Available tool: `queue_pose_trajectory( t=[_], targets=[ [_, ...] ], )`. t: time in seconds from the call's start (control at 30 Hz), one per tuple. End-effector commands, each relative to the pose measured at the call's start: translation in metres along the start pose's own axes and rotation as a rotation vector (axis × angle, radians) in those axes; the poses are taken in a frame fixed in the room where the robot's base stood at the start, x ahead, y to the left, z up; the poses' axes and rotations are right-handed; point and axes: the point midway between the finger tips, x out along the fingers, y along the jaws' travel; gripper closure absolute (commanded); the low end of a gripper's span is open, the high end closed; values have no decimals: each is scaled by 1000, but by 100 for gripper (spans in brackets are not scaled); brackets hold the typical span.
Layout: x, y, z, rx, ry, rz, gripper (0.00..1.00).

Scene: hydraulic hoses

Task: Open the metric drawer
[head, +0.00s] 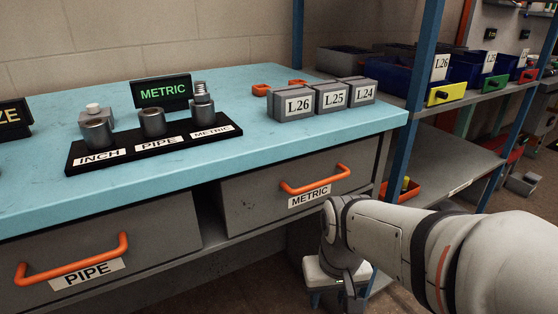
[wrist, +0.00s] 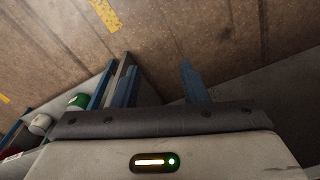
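The metric drawer (head: 250,205) is a grey front under the right part of the blue bench top, and it looks shut. Its orange bar handle (head: 316,180) sits above a white METRIC label (head: 309,196). My gripper (head: 342,296) hangs below and to the right of the handle, apart from it, pointing down. In the wrist view my gripper (wrist: 158,72) shows two blue fingers spread apart with nothing between them and the floor beyond. Part of the gripper is hidden by its own body in the head view.
The pipe drawer (head: 160,235) with its orange handle is at the left. The blue bench top (head: 250,160) carries a black fittings stand (head: 185,143), a METRIC sign (head: 161,91) and grey boxes L26 (head: 298,104), L25 and L24. A blue-post shelf (head: 405,130) stands right of the drawer.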

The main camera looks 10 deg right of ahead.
Motion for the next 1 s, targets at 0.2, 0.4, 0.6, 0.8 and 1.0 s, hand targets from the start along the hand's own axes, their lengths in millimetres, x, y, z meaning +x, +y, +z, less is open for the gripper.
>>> queue_pose_trajectory(
  t=[0.2, 0.4, 0.6, 0.8, 1.0],
  targets=[
    [-34, -3, 2, 146, -221, -261, 67],
    [-91, -5, -31, 312, -295, -759, 67],
    [-150, 32, -85, 429, -91, -1197, 67],
    [-176, 69, -111, 477, 104, -1380, 67],
    [-173, 59, -119, 476, 132, -1402, 67]
  ],
)
